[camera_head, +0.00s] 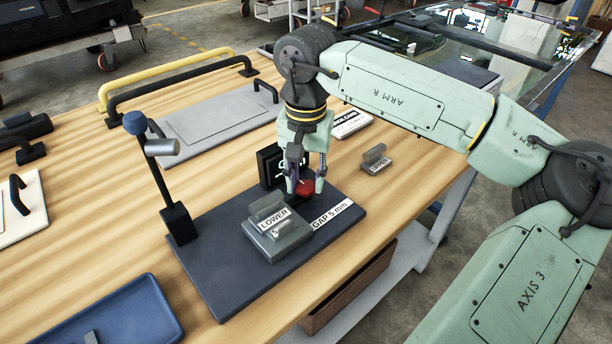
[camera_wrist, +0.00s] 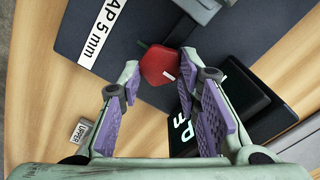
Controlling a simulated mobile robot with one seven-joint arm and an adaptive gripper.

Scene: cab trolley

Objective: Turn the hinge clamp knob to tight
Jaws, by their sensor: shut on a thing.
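The red hinge clamp knob (camera_head: 304,190) sits on the dark base plate (camera_head: 220,290), near its far right edge. It also shows in the wrist view (camera_wrist: 157,66), faceted, with a short white mark on its face. My gripper (camera_head: 306,184) points down over the knob and is shut on it, with purple-padded fingers on both sides; it also shows in the wrist view (camera_wrist: 160,76). A grey metal block labelled LOWER (camera_head: 275,236) sits on the plate beside the knob, near a GAP 5 mm label (camera_head: 333,214).
A black box with white lettering (camera_head: 268,165) stands close behind the knob. A loose grey UPPER piece (camera_head: 375,160) lies on the wood to the right. A post with a blue ball top (camera_head: 155,165) rises at the plate's left. A blue tray (camera_head: 120,318) lies front left.

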